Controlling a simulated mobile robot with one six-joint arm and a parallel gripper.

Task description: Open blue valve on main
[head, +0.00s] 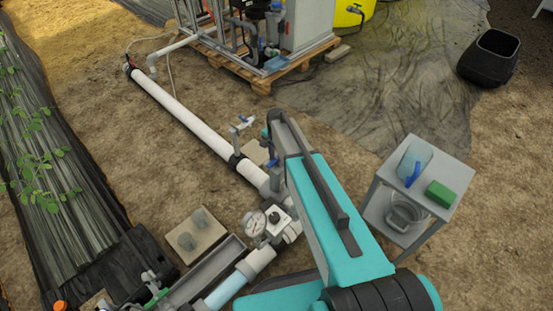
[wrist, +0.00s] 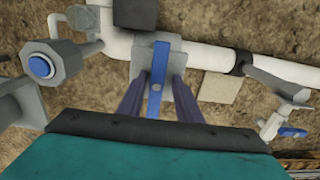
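In the wrist view, a blue valve handle (wrist: 156,85) sits on a grey valve body (wrist: 146,58) on the white main pipe (wrist: 205,54). The handle lies crosswise to the pipe. My gripper (wrist: 160,78) is open, with one dark finger on each side of the handle. I cannot tell whether either finger touches it. In the head view, the white main (head: 185,115) runs from upper left toward the lower middle. My teal arm hides most of my gripper and the handle there.
A branch tap with a blue lever (head: 245,121) stands nearby; it also shows in the wrist view (wrist: 291,132). A pressure gauge (head: 254,223) stands on the main. A grey side table (head: 388,176) with a green block (head: 440,194) stands right of my arm. A pallet skid (head: 262,75) is behind.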

